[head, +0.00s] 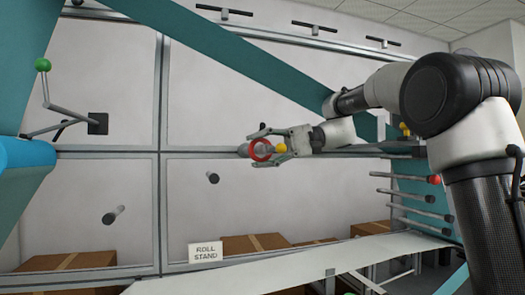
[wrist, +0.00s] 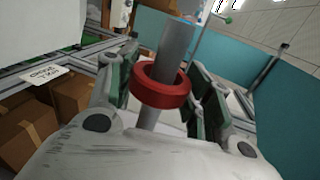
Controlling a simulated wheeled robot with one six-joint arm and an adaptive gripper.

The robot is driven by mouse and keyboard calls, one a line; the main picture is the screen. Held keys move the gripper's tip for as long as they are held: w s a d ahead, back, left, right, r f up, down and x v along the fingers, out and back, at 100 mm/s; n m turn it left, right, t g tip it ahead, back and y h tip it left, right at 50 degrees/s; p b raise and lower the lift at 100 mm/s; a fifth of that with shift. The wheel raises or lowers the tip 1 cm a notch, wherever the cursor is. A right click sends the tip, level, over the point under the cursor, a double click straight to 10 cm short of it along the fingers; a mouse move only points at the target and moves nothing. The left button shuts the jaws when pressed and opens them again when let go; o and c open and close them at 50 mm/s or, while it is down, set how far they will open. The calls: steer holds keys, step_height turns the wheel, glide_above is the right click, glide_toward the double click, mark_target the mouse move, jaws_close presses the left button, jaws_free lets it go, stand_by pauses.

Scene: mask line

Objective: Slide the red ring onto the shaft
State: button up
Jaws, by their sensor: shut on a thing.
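The red ring (head: 260,150) is held between the fingers of my gripper (head: 268,146) near the middle of the head view. In the wrist view the red ring (wrist: 161,86) sits between the green-padded fingers of my gripper (wrist: 163,88). A grey shaft (wrist: 178,43) runs through the ring's hole and shows on both sides of it. Whether ring and shaft touch, I cannot tell.
Two dark-tipped pegs (head: 213,178) (head: 115,214) stick out from the wall panels. More rods, one with a red tip (head: 434,180), are at the right. A white web (head: 260,268) runs along below, near a "ROLL STAND" sign (head: 205,252) and cardboard boxes (head: 70,261).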

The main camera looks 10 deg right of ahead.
steer(key=shift+w, duration=0.1)
steer(key=shift+w+a, duration=0.25)
steer(key=shift+w, duration=0.95)
steer(key=shift+w+a, duration=0.25)
steer(key=shift+w, duration=0.9)
steer(key=shift+w+a, duration=0.25)
steer(key=shift+w, duration=1)
steer(key=shift+w+a, duration=0.1)
steer(key=shift+w, duration=0.25)
steer(key=shift+f, duration=0.25)
steer(key=o, duration=1.1)
